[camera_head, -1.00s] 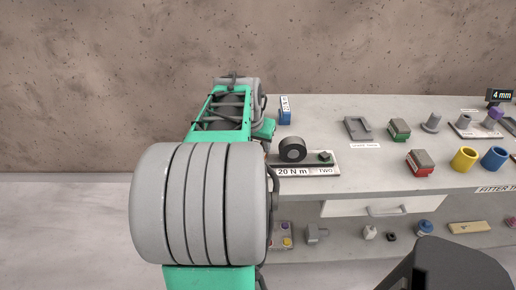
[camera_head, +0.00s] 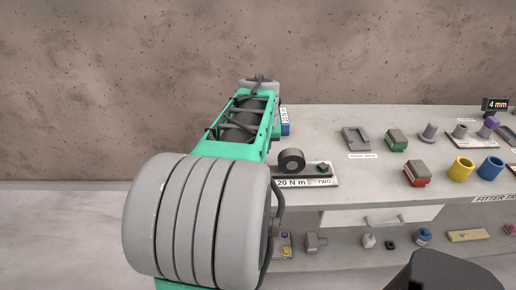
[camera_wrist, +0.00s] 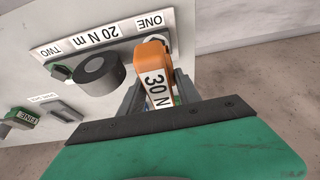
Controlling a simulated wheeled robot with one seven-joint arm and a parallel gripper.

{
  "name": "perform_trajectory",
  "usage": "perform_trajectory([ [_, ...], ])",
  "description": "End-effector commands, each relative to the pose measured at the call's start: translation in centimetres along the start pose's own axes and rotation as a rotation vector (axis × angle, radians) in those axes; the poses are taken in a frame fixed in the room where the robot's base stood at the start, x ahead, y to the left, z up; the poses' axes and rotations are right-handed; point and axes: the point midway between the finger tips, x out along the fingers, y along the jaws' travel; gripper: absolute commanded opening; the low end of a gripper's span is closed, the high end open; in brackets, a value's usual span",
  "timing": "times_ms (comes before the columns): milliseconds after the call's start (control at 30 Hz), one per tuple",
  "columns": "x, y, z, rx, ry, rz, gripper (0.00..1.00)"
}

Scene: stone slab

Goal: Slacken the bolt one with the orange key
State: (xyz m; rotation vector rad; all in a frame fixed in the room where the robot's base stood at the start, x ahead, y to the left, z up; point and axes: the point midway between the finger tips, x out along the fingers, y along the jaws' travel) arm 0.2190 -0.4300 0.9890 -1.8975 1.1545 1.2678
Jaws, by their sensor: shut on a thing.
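The orange key (camera_wrist: 153,57), with a white label reading 30 N, is in my gripper (camera_wrist: 157,84), which is shut on it in the wrist view. The key is over the ONE end of the bolt plate (camera_wrist: 95,41), marked ONE, 20 N m and TWO. In the head view my arm hides the gripper and key.
A blue key with a white label (camera_head: 285,121) stands just right of my arm. A grey tray (camera_head: 356,139), green block (camera_head: 396,140), red block (camera_head: 417,174) and yellow cup (camera_head: 461,168) are farther right on the slab. A drawer (camera_head: 380,217) is below.

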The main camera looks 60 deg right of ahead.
Motion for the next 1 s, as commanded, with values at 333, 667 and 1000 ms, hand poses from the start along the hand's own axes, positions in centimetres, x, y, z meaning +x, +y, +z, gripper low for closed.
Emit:
perform_trajectory([
  [333,-0.4,0.0,-0.2,0.000,0.002,0.000,0.00],
  [667,-3.3,0.0,-1.4,0.001,0.003,0.001,0.00],
  [1000,-4.8,0.0,-2.0,0.001,0.001,0.001,0.00],
])
